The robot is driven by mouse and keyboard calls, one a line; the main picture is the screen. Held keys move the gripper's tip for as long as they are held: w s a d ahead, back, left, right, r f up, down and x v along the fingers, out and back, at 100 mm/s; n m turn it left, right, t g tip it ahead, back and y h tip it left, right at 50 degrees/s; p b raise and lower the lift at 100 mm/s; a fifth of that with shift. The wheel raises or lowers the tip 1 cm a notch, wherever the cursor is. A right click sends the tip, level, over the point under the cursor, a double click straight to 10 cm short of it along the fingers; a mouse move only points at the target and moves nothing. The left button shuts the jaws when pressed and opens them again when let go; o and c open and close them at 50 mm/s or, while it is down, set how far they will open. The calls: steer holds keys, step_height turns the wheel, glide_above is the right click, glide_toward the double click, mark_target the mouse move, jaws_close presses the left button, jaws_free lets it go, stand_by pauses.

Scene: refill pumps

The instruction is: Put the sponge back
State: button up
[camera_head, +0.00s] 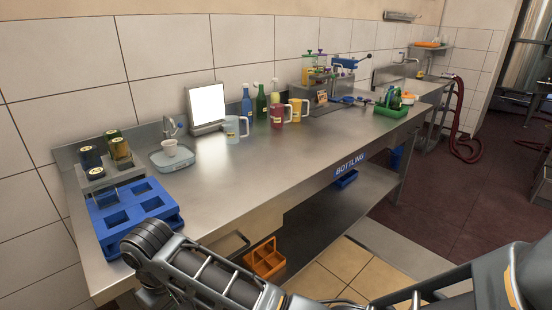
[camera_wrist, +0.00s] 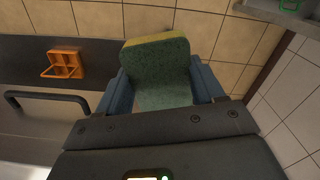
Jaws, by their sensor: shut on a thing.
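The sponge (camera_wrist: 160,70) shows in the wrist view, with a green broad face and a yellow layer along its far edge. My gripper (camera_wrist: 163,88) is shut on it, with one dark blue finger on each side. The sponge stands out beyond the fingertips, above tan floor tiles. Its lower end is hidden by the gripper body. Neither the sponge in my grip nor my gripper can be made out in the head view, where only my arm shows along the bottom.
The steel counter (camera_head: 255,175) carries a blue tray (camera_head: 165,208), a grey-blue basin (camera_head: 172,157), jugs and bottles. An orange caddy (camera_head: 265,258) sits below on the lower shelf; it also shows in the wrist view (camera_wrist: 63,64) near a dark handle (camera_wrist: 45,97). The front middle of the counter is clear.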

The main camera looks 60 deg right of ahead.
steer(key=shift+w+a+f+b, duration=0.1)
steer(key=shift+w+f+b, duration=0.1)
steer(key=shift+f+b, duration=1.25)
steer(key=shift+w+f+b, duration=0.15)
steer(key=shift+f+b, duration=1.2)
steer(key=shift+f, duration=0.1)
